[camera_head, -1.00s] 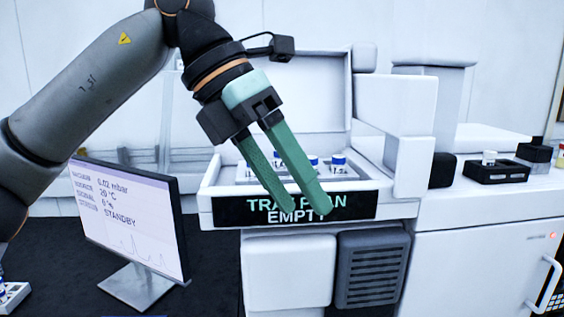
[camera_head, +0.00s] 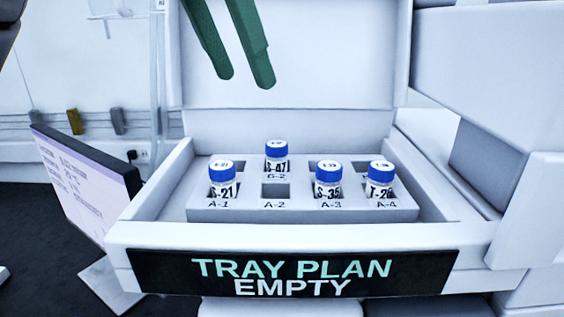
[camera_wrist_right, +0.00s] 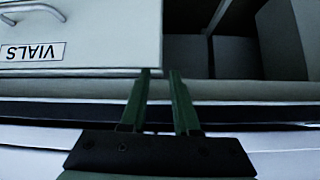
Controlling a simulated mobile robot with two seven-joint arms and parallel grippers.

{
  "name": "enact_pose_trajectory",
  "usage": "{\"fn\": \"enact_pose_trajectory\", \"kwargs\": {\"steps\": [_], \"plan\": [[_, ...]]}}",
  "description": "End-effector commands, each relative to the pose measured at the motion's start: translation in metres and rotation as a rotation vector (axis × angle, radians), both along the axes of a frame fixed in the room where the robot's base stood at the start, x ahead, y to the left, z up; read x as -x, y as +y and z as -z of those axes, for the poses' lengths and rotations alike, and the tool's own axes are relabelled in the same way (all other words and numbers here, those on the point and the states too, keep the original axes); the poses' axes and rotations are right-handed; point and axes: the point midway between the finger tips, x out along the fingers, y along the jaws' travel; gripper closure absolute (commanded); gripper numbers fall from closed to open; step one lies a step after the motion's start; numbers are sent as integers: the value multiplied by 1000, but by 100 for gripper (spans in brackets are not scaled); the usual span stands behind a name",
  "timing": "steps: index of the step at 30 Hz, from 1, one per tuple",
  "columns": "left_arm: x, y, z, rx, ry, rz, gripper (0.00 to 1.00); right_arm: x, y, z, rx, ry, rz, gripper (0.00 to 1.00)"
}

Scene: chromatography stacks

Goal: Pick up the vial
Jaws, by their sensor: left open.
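Several small clear vials with blue caps stand upright in a white rack (camera_head: 230,214) inside the open tray. One vial (camera_head: 222,180) stands at A-1, another (camera_head: 328,180) at A-3 and another (camera_head: 380,180) at A-4. A further vial (camera_head: 277,157) stands in the back row, behind the empty A-2 slot (camera_head: 275,192). My left gripper (camera_head: 244,80) is open and empty, its green fingers pointing down above and apart from the vials. My right gripper (camera_wrist_right: 160,74) has its fingers apart with nothing between them, in front of a drawer labelled VIALS (camera_wrist_right: 90,40).
The tray's front wall (camera_head: 180,238) carries a sign (camera_head: 292,277) reading TRAY PLAN EMPTY. A raised lid (camera_head: 330,50) stands behind the rack. A monitor (camera_head: 80,180) stands at the left, and white machine housing (camera_head: 480,60) rises at the right.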

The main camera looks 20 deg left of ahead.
Motion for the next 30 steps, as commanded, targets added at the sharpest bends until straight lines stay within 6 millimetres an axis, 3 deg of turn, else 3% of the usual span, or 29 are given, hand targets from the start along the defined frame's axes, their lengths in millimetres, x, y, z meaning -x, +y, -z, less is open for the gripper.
{"fn": "enact_pose_trajectory", "kwargs": {"steps": [1,5,14,21,30], "plan": [[-4,-2,16,0,6,3,31,1,0,10,1,3,0,70],[-12,-7,37,1,5,3,31,2,0,18,0,5,0,70],[-21,-13,58,0,2,1,31,2,0,20,0,5,0,70],[-32,-22,90,-1,3,0,31,1,0,20,0,3,-1,70],[-36,-25,99,1,1,2,31,0,0,20,0,1,0,70]]}}
